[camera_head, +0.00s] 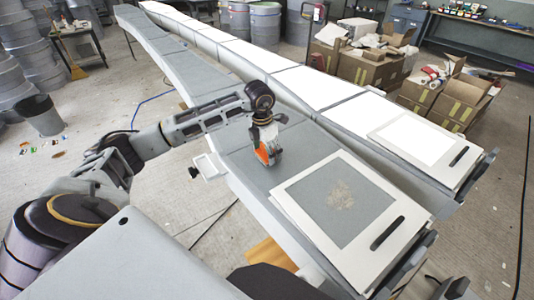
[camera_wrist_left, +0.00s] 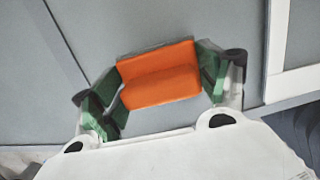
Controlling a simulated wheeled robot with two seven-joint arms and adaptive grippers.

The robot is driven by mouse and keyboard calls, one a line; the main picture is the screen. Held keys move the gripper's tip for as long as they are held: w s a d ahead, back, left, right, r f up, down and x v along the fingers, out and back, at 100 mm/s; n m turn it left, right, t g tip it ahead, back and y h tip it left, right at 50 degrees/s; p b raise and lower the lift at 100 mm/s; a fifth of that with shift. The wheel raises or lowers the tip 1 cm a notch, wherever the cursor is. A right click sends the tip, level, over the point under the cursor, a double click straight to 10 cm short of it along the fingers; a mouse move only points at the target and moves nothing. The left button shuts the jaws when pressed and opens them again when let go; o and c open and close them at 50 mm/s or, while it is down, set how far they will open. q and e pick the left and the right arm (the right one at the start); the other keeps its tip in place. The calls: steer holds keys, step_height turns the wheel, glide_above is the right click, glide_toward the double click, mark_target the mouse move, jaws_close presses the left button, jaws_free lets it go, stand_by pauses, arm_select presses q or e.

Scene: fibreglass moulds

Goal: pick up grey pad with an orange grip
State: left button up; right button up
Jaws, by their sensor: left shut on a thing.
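The grey pad with an orange grip (camera_head: 263,154) is at the near part of the long grey mould (camera_head: 225,150), left of the white-framed panel. My left gripper (camera_head: 266,143) reaches down onto it from above. In the left wrist view the orange grip (camera_wrist_left: 160,74) lies between the green-lined fingers of my left gripper (camera_wrist_left: 158,88), which is shut on it. The grey body of the pad is mostly hidden by the grip and fingers, and I cannot tell whether it touches the mould surface. My right gripper is not in view.
A white frame (camera_head: 295,208) around a grey panel with a pale patch lies on the mould's near end. A second mould with a bright white surface (camera_head: 330,88) runs alongside. Cardboard boxes (camera_head: 360,68) stand behind it. A grey bin (camera_head: 40,115) stands at left.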

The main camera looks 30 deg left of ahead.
arm_select(q)
step_height(320, 180, up, 7)
steer(key=shift+f+b, duration=0.15)
steer(key=shift+b, duration=0.2)
steer(key=shift+r, duration=1)
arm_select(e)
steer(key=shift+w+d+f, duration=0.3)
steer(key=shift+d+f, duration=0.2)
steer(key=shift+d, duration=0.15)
arm_select(q)
steer(key=o, duration=0.4)
steer(key=shift+c, duration=1.3)
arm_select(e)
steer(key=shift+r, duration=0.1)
